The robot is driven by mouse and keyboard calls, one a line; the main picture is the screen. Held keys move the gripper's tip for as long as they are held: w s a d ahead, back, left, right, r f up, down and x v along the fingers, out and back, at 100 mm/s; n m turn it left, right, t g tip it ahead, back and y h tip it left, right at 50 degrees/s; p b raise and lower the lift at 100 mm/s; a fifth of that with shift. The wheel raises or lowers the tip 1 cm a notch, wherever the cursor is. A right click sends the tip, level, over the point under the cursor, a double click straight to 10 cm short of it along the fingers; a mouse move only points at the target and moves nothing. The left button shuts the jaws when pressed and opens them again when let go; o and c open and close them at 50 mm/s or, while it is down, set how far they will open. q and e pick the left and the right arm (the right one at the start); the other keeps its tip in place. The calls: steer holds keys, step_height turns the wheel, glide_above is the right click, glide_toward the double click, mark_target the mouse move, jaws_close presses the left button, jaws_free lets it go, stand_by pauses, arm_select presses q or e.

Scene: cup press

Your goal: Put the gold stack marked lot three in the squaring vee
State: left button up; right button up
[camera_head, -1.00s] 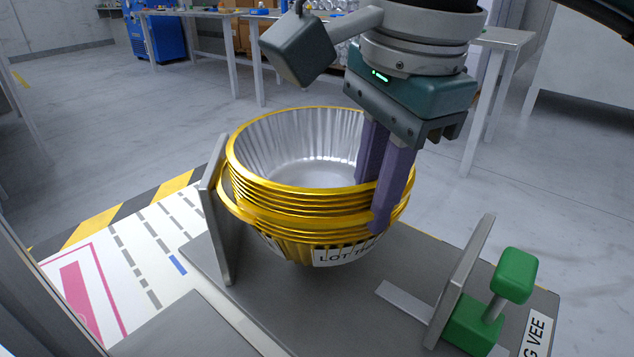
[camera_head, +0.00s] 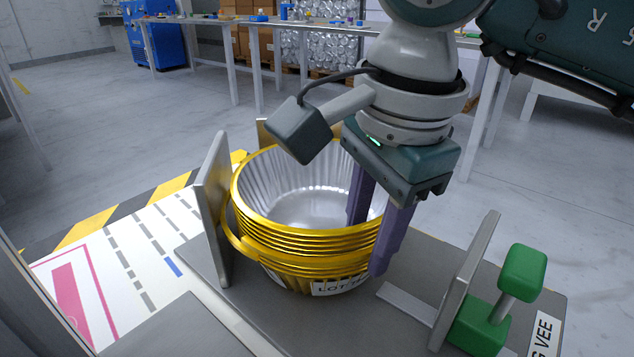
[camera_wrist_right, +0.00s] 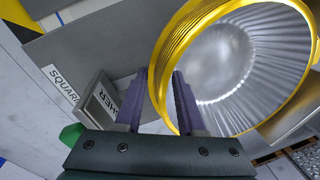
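The gold stack (camera_head: 300,250) of nested foil cups, with a white label partly reading "LOT TH", is low over the grey plate (camera_head: 215,255) of the squaring vee. Its left side is against or very near the upright left plate (camera_head: 212,205). I cannot tell whether its base touches. My right gripper (camera_head: 366,248) is shut on its right wall, one purple finger inside and one outside. The stack (camera_wrist_right: 180,45) also shows between and beyond the fingers (camera_wrist_right: 160,88) in the right wrist view. My left gripper is not in view.
A second upright plate (camera_head: 465,280) with a green clamp (camera_head: 522,270) stands at the right, apart from the stack. A flat metal strip (camera_head: 408,302) lies between them. A marked white mat (camera_head: 130,255) lies at the left. Tables stand far behind.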

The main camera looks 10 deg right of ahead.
steer(key=shift+o, duration=0.4)
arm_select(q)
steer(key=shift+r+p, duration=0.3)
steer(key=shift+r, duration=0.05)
arm_select(e)
steer(key=shift+r, duration=0.55)
arm_select(q)
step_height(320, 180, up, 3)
steer(key=p, duration=0.3)
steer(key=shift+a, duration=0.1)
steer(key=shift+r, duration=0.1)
arm_select(e)
step_height(320, 180, up, 11)
steer(key=s, duration=0.1)
steer(key=shift+s+d, duration=0.25)
steer(key=shift+s, duration=0.1)
steer(key=shift+r, duration=0.1)
